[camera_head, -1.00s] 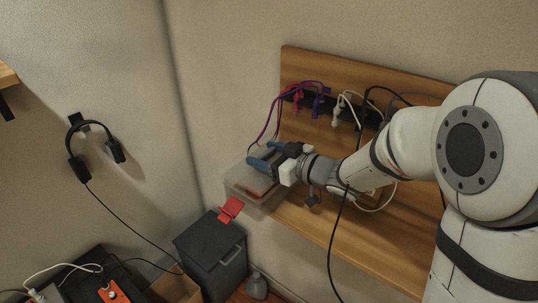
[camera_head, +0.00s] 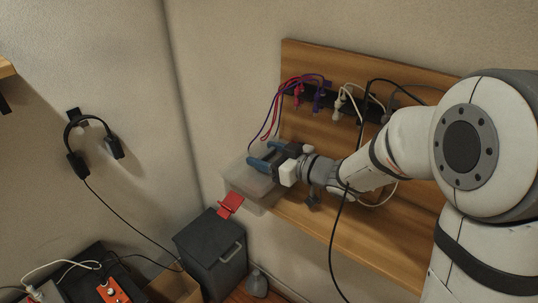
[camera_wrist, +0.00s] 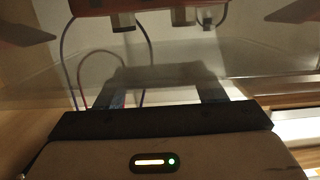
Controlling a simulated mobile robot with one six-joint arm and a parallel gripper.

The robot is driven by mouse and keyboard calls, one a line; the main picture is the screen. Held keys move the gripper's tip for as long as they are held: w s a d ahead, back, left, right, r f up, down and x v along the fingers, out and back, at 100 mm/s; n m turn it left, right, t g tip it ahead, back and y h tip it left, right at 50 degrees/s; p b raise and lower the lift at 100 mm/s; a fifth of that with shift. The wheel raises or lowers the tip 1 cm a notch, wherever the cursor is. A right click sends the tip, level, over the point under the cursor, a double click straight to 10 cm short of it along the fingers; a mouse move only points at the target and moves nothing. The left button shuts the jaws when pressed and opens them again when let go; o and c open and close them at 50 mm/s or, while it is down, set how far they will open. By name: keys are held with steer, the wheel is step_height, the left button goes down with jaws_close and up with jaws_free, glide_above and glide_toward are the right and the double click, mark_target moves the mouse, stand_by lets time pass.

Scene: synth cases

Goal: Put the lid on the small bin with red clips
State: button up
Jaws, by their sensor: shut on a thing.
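The small translucent bin (camera_head: 238,187) stands at the left end of the wooden shelf, against the wall. A red clip (camera_head: 230,204) sticks out at its front. My gripper (camera_head: 262,163), with blue fingers, is over the bin's right rear part. In the wrist view my gripper (camera_wrist: 168,92) is shut on a clear, see-through lid (camera_wrist: 245,68) that spans the picture. In the head view the lid and bin blend together, so I cannot tell whether the lid's edges touch the rim. My gripper and arm hide the bin's far right side.
The wooden shelf (camera_head: 330,222) has a back panel with red, purple, white and black cables (camera_head: 297,90) plugged in close behind my gripper. A black cable hangs across my arm. A dark grey bin (camera_head: 212,252) stands on the floor below. Headphones (camera_head: 75,160) hang on the left wall.

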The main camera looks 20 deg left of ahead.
steer(key=o, duration=1.1)
steer(key=v, duration=0.7)
steer(key=shift+s+d+b, duration=0.15)
steer(key=shift+d+b, duration=0.2)
